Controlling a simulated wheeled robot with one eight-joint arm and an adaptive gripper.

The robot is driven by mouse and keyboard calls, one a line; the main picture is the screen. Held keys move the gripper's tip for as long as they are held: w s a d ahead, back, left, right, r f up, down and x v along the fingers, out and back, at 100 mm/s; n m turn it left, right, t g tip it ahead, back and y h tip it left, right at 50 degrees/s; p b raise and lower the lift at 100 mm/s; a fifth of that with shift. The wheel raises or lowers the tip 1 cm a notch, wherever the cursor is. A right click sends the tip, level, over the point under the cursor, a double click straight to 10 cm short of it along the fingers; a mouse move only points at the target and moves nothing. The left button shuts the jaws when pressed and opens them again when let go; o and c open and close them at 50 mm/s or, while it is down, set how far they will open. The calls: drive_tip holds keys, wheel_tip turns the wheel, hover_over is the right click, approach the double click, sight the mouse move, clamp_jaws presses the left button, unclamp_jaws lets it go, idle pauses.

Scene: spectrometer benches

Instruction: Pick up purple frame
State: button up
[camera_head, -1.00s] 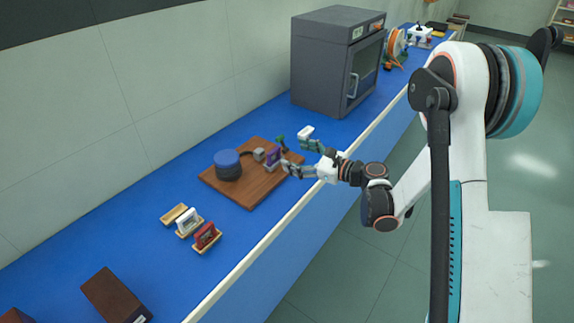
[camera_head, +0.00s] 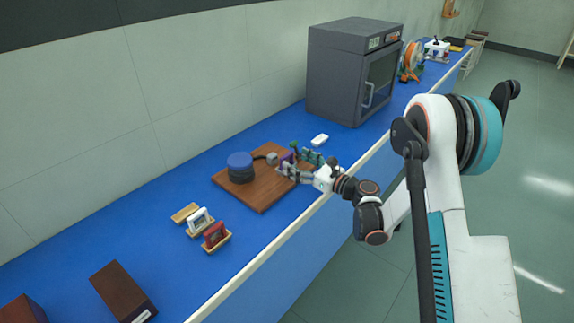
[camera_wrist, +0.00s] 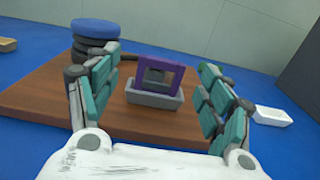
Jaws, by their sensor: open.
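The purple frame (camera_wrist: 159,75) stands upright in a small grey holder (camera_wrist: 154,97) on a brown wooden board (camera_wrist: 50,88). In the wrist view it sits between the two open fingers of my gripper (camera_wrist: 160,92), a little beyond the fingertips or level with them; I cannot tell exactly. I see no finger touching it. In the head view my gripper (camera_head: 300,164) is at the right part of the board and mostly hides the purple frame (camera_head: 288,157), of which a small patch shows.
A blue-topped round stack (camera_head: 240,167) stands on the board to the left. White (camera_head: 199,220) and red (camera_head: 214,235) frames stand in wooden holders at the front left. A white tray (camera_head: 319,140) lies beyond my gripper. A grey oven (camera_head: 345,75) stands farther back on the blue bench.

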sight(288, 157)
drive_tip(key=b+x, duration=0.1)
drive_tip(key=x, duration=0.1)
drive_tip(key=b+x, duration=0.1)
drive_tip(key=x, duration=0.1)
drive_tip(key=shift+w+f, duration=0.25)
drive_tip(key=shift+w+a+r, duration=0.1)
drive_tip(key=shift+w+a, duration=0.2)
drive_tip(key=shift+a, duration=0.1)
drive_tip(key=c, duration=1.3)
drive_tip(key=shift+o, duration=0.2)
